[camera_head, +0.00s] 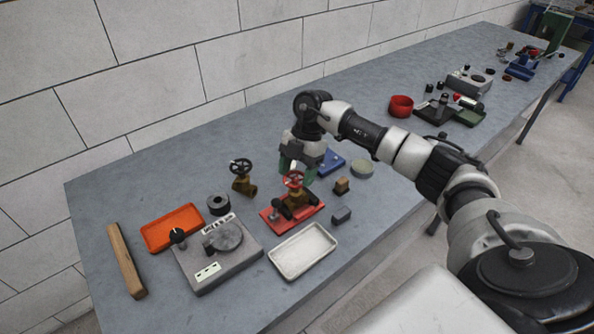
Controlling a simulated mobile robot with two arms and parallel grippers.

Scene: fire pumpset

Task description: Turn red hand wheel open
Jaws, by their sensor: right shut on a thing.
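The red hand wheel (293,180) sits on top of a brass valve (296,199), which is mounted on a red base plate (272,222) on the grey bench. My right arm reaches in from the right. My right gripper (294,169) is directly over the valve, pointing down, with its fingertips at the wheel. It is shut on the red hand wheel; the fingers are small and partly cover the wheel's far rim. The wheel's turning angle cannot be told. My left gripper is not in view.
A second valve with a black wheel (241,167) stands left of the red one. A white tray (303,250), an orange tray (172,227), a grey device (217,252), a wooden bar (126,261) and small blocks (342,186) lie nearby. A wall runs behind the bench.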

